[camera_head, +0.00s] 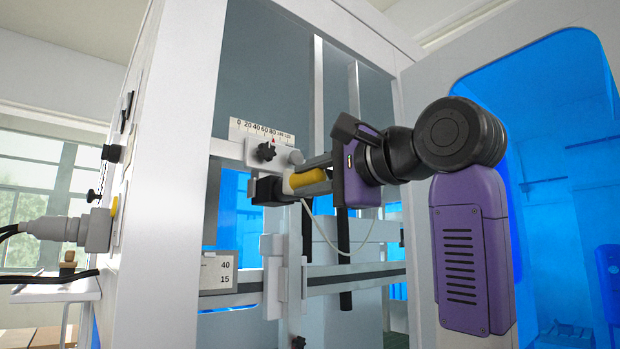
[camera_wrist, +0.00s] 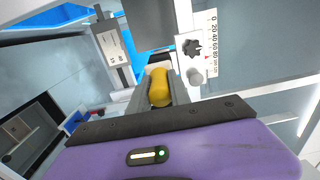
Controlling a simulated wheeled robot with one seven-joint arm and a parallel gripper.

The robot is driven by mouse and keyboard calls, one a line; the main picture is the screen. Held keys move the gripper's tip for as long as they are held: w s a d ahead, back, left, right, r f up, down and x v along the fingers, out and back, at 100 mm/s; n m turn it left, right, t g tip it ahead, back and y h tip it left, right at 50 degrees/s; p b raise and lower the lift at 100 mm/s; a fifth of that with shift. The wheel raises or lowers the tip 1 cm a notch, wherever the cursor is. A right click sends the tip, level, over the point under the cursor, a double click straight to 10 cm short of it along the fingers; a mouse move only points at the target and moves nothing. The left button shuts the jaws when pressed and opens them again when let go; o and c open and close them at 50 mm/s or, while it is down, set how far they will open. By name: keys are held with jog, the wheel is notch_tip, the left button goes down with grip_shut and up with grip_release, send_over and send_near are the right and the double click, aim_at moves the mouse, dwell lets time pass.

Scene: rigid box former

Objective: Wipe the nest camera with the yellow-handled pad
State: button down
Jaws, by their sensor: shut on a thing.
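My gripper (camera_head: 310,176) is shut on the yellow handle (camera_head: 303,179) of the pad, inside the machine's open doorway. In the wrist view the yellow handle (camera_wrist: 159,88) lies between the two grey fingers. A small black box (camera_head: 267,191), which looks like the nest camera, sits below the upper rail, just left of the handle. The pad's face is on the handle's far end, toward this box; it is mostly hidden. It is very close to the box, but I cannot tell whether they touch.
A numbered scale (camera_head: 262,132) and black knob (camera_head: 267,152) are just above the box. A lower rail (camera_head: 345,281) crosses below with a clamp block (camera_head: 285,280). A thin pale cable (camera_head: 335,250) loops under my gripper. A white cabinet post (camera_head: 165,170) stands left; the blue-windowed door (camera_head: 560,130) is right.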

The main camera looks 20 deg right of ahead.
aim_at(321, 175)
jog(key=d+p, duration=0.1)
jog(key=d, duration=0.1)
jog(key=w+d, duration=0.1)
jog(key=shift+w+d+p, duration=0.1)
jog(key=shift+d+p, duration=0.25)
jog(key=shift+s+a, duration=0.3)
jog(key=shift+a, duration=0.65)
jog(key=shift+s+a, duration=0.3)
jog(key=shift+a, duration=0.6)
jog(key=shift+b+v, duration=0.9)
jog(key=shift+v, duration=2.15)
